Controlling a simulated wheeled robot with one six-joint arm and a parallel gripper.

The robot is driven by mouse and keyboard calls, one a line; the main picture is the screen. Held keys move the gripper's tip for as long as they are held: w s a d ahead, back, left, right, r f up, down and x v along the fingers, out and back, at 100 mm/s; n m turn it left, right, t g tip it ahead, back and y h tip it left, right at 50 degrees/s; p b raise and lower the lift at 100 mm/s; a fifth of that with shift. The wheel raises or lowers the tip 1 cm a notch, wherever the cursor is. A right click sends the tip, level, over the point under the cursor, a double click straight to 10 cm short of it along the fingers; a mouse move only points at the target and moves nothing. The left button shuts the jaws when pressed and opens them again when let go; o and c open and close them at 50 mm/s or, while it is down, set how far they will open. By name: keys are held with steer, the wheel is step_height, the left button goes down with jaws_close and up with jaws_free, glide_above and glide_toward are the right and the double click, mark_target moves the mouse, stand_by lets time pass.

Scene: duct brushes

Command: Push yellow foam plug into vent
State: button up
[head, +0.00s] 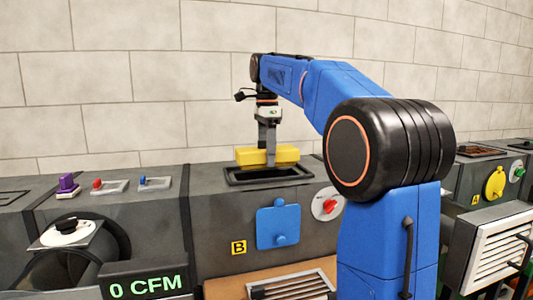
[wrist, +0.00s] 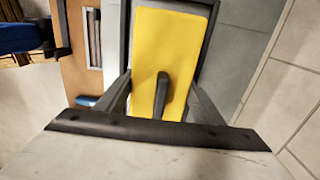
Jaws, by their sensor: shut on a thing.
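The yellow foam plug (head: 283,155) is a flat block just above the dark-framed vent (head: 235,176) in the top of the grey duct labelled B. My gripper (head: 268,148) points down and is shut on the plug's dark middle handle. In the wrist view the plug (wrist: 172,40) lies between my gripper's two fingers (wrist: 162,92), with the dark handle (wrist: 162,90) between them. The vent's dark frame runs along the plug's sides there. The vent opening is mostly hidden by the plug. I cannot tell whether the plug touches the frame.
A blue cover (head: 278,226) and a red knob (head: 329,205) are on the duct's front face. A purple piece (head: 67,184) and small red and blue items in trays sit on the duct top to the left. A display (head: 146,286) reads 0 CFM. A block wall stands behind.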

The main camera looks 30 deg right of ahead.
steer(key=shift+f, duration=1.8)
steer(key=shift+s+f, duration=0.2)
steer(key=shift+f, duration=1.15)
steer(key=o, duration=1.2)
steer(key=shift+s, duration=0.1)
steer(key=shift+r, duration=0.6)
steer(key=shift+o, duration=0.4)
steer(key=shift+t, duration=0.3)
steer(key=r, duration=1.3)
steer(key=shift+s+a+r, duration=0.1)
steer(key=shift+s+r, duration=0.1)
steer(key=shift+r, duration=0.15)
